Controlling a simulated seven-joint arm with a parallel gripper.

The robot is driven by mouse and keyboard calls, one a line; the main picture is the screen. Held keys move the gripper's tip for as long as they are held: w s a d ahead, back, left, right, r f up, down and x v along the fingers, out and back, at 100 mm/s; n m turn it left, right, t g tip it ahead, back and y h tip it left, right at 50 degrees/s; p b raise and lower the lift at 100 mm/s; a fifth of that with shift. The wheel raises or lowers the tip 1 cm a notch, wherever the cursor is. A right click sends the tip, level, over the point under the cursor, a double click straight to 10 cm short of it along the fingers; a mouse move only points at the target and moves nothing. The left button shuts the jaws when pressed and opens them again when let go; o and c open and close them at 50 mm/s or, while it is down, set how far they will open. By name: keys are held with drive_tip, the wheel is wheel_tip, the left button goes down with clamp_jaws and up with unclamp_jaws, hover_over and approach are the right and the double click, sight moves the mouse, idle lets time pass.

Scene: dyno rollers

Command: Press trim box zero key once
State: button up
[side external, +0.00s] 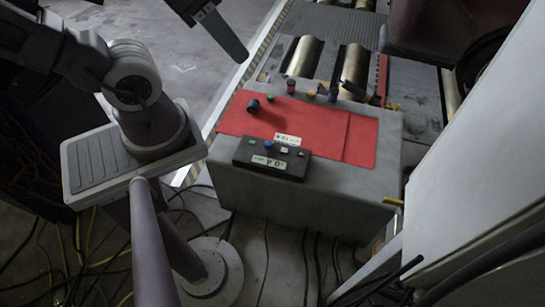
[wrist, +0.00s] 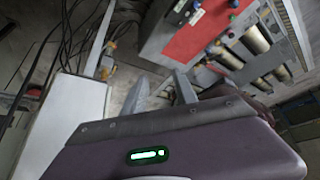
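The trim box (side external: 243,153), a small black box with several small coloured keys and a white label, lies at the front left of the red mat in the side view. Its markings are too small to read surely, so I cannot tell which key is zero. A dark box that looks like it shows at the top of the wrist view (wrist: 178,13). My gripper (wrist: 161,82) shows two grey fingers standing apart with nothing between them. It is well away from the box. In the side view only a grey finger-like part shows at the top edge, partly cut off.
The red mat (side external: 360,140) lies on a grey bench (side external: 300,205) and bears several small coloured knobs or caps. Metal rollers (side external: 354,65) lie behind it. A large pale panel (side external: 480,165) stands at the right. Cables run over the floor at lower left.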

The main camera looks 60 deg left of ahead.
clamp_jaws()
idle(1.5)
